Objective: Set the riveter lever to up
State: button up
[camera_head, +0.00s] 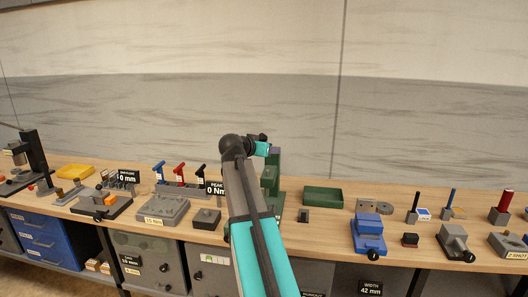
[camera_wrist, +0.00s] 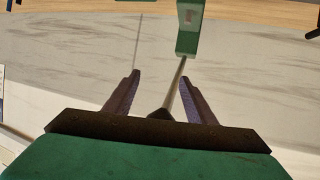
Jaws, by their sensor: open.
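The green riveter (camera_head: 272,172) stands upright on the bench behind my arm, and its lower part is partly hidden. In the wrist view its green body (camera_wrist: 188,38) with a pale label is at the top. A thin rod, apparently the riveter lever (camera_wrist: 176,84), runs from that body down between my fingers. My gripper (camera_wrist: 158,78) is open around the rod, which lies nearer the right finger. I cannot tell whether they touch. In the head view the lever is hidden by my arm, so its setting is unclear.
A green tray (camera_head: 323,205) and a small dark block (camera_head: 303,216) lie right of the riveter. A blue fixture (camera_head: 368,240) stands farther right. Red, blue and black levers (camera_head: 180,170) and a grey block (camera_head: 163,213) stand left. The wall behind is bare.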

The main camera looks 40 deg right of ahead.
jog(key=b+v, duration=0.4)
jog(key=v, duration=0.9)
jog(key=shift+a+r, duration=0.15)
jog(key=shift+a, duration=0.2)
jog(key=shift+s, duration=0.1)
